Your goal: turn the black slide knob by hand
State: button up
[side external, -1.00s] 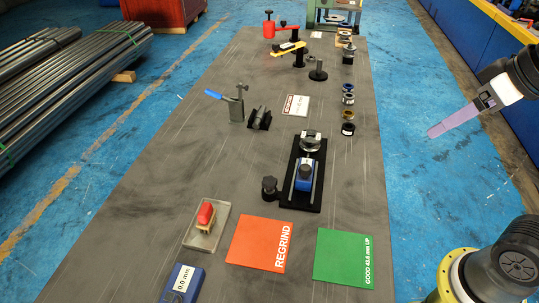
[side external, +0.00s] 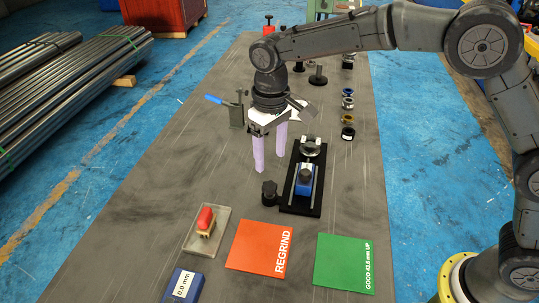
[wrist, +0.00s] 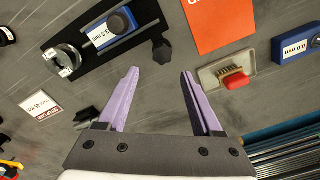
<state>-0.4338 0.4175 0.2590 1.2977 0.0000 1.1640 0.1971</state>
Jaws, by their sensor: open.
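The black knob (side external: 269,188) has a lobed edge and stands at the near left corner of the black slide base (side external: 288,203). In the wrist view the knob (wrist: 161,50) lies just beyond the fingertips, roughly midway between them. My gripper (side external: 269,160) has two pale purple fingers pointing down, spread apart with nothing between them. It is above and behind the knob in the side view, not touching it. The blue slide block (side external: 305,183) sits on the base's rails with a dark round top; its label in the wrist view reads about 3.3 mm. A metal ring (side external: 310,147) sits at the base's far end.
A red-handled brush (side external: 206,220) on a pale plate, a blue gauge box (side external: 183,284) marked 0.0 mm, an orange REGRIND mat (side external: 260,247) and a green GOOD mat (side external: 344,262) lie nearer. A blue-handled clamp (side external: 235,108) stands behind left. Bare table lies left of the knob.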

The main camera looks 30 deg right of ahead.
aim_at(269, 186)
jog(key=shift+s+a+f, duration=0.15)
jog(key=shift+a+f, duration=0.05)
jog(key=shift+a, duration=0.05)
jog(key=shift+f, duration=3.85)
jog(key=shift+c, duration=0.2)
jog(key=c, duration=1)
